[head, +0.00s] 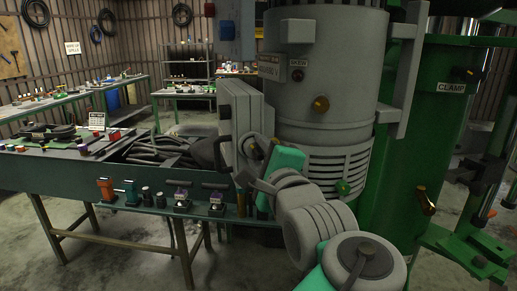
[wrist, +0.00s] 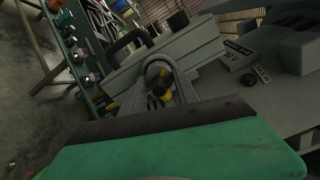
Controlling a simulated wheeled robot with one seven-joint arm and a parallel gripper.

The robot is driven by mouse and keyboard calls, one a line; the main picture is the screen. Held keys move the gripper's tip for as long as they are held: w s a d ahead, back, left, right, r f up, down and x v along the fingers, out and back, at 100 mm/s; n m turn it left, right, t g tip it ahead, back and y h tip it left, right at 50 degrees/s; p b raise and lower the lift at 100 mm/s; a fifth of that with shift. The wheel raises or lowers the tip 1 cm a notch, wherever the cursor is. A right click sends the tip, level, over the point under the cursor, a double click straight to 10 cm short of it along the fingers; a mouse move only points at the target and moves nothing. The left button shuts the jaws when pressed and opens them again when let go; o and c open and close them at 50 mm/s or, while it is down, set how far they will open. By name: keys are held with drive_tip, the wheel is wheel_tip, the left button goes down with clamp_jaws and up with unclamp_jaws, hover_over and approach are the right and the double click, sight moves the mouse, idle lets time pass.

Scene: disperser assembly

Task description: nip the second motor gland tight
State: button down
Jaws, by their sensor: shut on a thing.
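The motor (head: 325,75) is a large grey upright cylinder with a grey terminal box (head: 241,115) on its left side. In the wrist view the terminal box (wrist: 180,52) lies just beyond my gripper (wrist: 160,92). A yellow and black gland (wrist: 157,70) shows at the fingers against the box. My gripper is shut on it, and the fingers partly cover it. In the head view my gripper (head: 254,150) is beside the box's lower right side, and the arm hides the gland. Which gland is the second, and how tight it is, I cannot tell.
A green bench (head: 60,178) with black cables (head: 165,148) stands at the left. Its front ledge carries several small parts, including an orange one (head: 105,189). A green vessel labelled CLAMP (head: 415,130) stands close on the right. Open floor lies in the left foreground.

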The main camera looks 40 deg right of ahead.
idle(0.5)
drive_tip(key=c, duration=0.9)
unclamp_jaws()
drive_tip(key=shift+d, duration=0.1)
